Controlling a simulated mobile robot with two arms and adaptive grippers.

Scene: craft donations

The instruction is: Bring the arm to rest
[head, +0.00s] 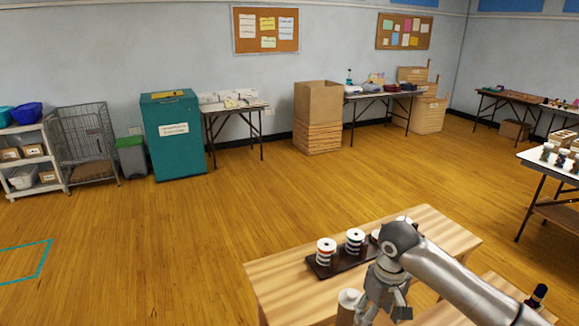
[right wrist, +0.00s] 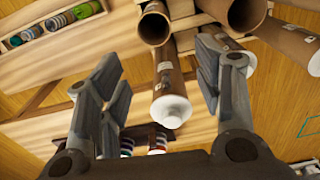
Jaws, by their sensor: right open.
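My right arm comes in from the right in the head view. Its gripper (head: 384,298) points down above a light wooden table (head: 445,232). In the right wrist view the two jaws (right wrist: 157,68) are wide apart with nothing gripped. A brown cardboard tube with a white end (right wrist: 171,95) shows in the gap between them; its distance from the fingertips is unclear. In the head view a white-topped tube (head: 348,297) stands just left of the gripper. My left gripper is not in view.
A dark rack (head: 322,267) holds thread spools (head: 355,240) behind the gripper, partly hidden by my arm. More cardboard tubes (right wrist: 245,12) and a tray of coloured rolls (right wrist: 52,22) show in the right wrist view. The floor (head: 190,235) left of the table is clear.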

